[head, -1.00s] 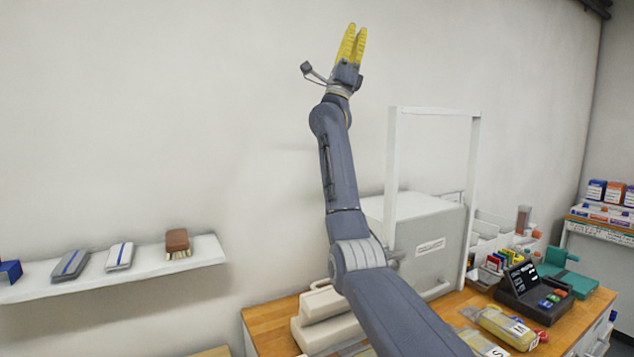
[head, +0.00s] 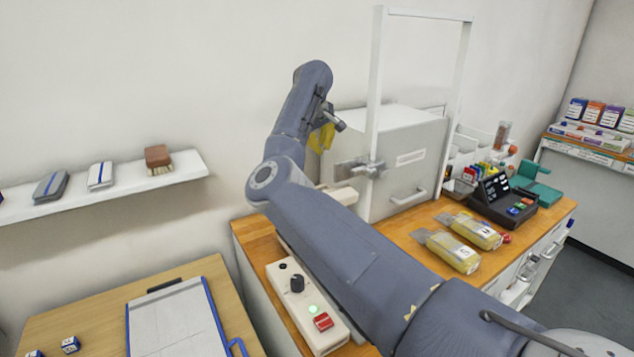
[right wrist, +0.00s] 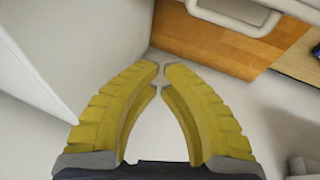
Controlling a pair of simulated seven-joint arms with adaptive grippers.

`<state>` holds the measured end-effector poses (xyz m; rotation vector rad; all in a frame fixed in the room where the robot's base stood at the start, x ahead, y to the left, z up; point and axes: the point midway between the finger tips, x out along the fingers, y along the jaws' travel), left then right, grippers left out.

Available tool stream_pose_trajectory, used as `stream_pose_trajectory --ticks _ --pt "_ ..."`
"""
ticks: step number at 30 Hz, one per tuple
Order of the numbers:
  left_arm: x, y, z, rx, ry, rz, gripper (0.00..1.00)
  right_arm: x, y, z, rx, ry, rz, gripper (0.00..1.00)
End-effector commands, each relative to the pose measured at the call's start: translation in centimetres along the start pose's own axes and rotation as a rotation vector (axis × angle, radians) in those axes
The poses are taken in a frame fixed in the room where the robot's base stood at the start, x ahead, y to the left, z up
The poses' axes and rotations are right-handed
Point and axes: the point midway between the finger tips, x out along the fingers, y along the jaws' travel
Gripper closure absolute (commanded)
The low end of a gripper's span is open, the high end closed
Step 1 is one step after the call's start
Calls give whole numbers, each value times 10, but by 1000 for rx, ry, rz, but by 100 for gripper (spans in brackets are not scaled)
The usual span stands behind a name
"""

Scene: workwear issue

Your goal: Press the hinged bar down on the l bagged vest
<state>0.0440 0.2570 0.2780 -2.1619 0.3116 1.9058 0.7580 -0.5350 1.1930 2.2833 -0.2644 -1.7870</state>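The cream sealer (head: 290,318), with a black knob, a lit green lamp and a red switch, sits on the wooden bench. Part of its cream upper portion (head: 341,196) shows beyond my right arm; I cannot tell whether this is the hinged bar. My arm covers the middle of the sealer, and no bagged vest marked L can be seen. My right gripper (head: 322,140) is above and beyond the sealer, beside the white box. In the right wrist view its yellow fingers (right wrist: 161,66) have their tips almost together with nothing between them. My left gripper is out of view.
A white box (head: 405,165) with an upright white frame (head: 374,85) stands behind the sealer. Yellow bagged vests marked M (head: 478,232) and S (head: 452,252) lie right of my arm. A dark terminal (head: 500,205) stands right.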

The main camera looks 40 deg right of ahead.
Motion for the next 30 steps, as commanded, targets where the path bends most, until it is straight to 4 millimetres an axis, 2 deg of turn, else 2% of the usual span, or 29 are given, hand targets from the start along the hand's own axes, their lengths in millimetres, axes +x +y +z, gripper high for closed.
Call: stream_pose_trajectory --ticks 1,3,7,14,30 --pt "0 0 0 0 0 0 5 6 -22 -4 32 7 -73 100" --pt "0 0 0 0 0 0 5 11 -44 -7 72 10 -152 100" --pt "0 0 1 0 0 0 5 16 -70 -10 116 11 -241 100" --pt "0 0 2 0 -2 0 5 33 -82 -10 131 6 -270 100" --pt "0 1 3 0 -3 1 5 114 -103 -12 129 6 -266 100"
